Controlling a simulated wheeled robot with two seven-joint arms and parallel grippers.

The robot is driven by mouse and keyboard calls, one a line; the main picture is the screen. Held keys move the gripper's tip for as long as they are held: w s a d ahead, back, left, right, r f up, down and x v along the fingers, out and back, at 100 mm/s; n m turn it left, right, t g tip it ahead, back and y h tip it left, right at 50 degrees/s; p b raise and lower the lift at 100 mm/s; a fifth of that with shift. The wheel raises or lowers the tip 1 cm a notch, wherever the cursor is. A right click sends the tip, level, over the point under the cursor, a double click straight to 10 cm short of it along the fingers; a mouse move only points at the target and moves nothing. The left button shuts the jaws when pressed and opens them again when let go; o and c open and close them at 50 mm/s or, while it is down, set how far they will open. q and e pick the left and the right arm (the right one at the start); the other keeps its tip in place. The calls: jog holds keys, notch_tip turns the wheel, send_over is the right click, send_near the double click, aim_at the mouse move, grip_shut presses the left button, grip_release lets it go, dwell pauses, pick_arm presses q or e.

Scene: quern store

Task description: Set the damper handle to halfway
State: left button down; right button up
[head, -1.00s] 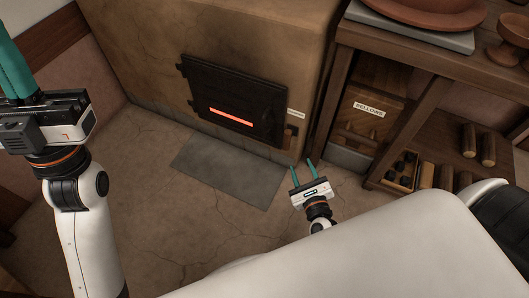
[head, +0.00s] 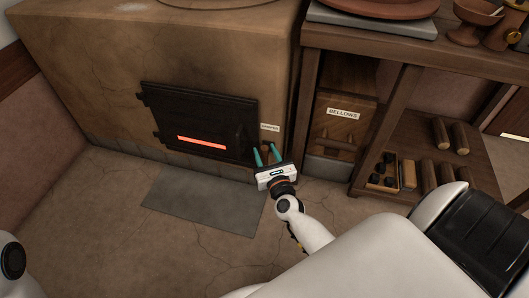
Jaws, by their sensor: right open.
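The oven stands at the left with a dark iron door (head: 200,118) that has a glowing red slot. A small white label (head: 270,127) is on the oven's front, just right of the door; its lettering is too small to read surely. The damper handle is not clear to me; the spot below the label is small and partly covered by my right gripper. My right gripper (head: 265,150) is open, its two teal fingers pointing at the oven front just below the label. I cannot tell whether they touch anything. My left gripper is out of view.
A grey floor plate (head: 200,200) lies before the oven. Right of it, a wooden shelf unit (head: 390,52) holds a box labelled BELLOWS (head: 343,113), a small crate (head: 383,182) and several wooden cylinders. Bare floor lies at the left.

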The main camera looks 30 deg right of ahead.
jog(key=shift+w+d, duration=0.15)
jog(key=shift+w, duration=0.5)
grip_shut()
jog(key=s+a, duration=0.2)
jog(key=a, duration=0.1)
jog(key=shift+s, duration=0.35)
grip_release()
jog(key=shift+s, duration=0.1)
